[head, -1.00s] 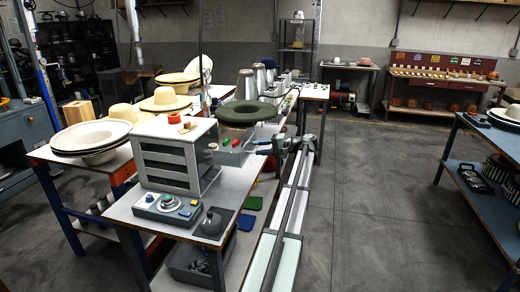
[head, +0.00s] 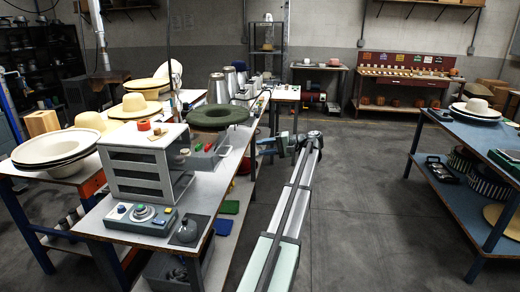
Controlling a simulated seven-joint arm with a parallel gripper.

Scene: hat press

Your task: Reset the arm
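My arm reaches forward from the bottom of the head view along the right side of the workbench (head: 140,238). My gripper (head: 262,146) is at the far end of the arm and points left toward the bench, just beyond its right edge. It looks apart from the bench and from the things on it. It is too small here to tell whether its fingers are open or shut, and I see no object in it. A dark green felt hat (head: 217,115) sits on the bench to the left of my gripper.
A white drawer cabinet (head: 140,170), a control box with a knob (head: 141,215) and a grey bin (head: 205,157) stand on the bench. Light-coloured hats (head: 140,104) lie at the left. A blue-topped table (head: 465,130) stands at the right. The floor (head: 370,200) between is clear.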

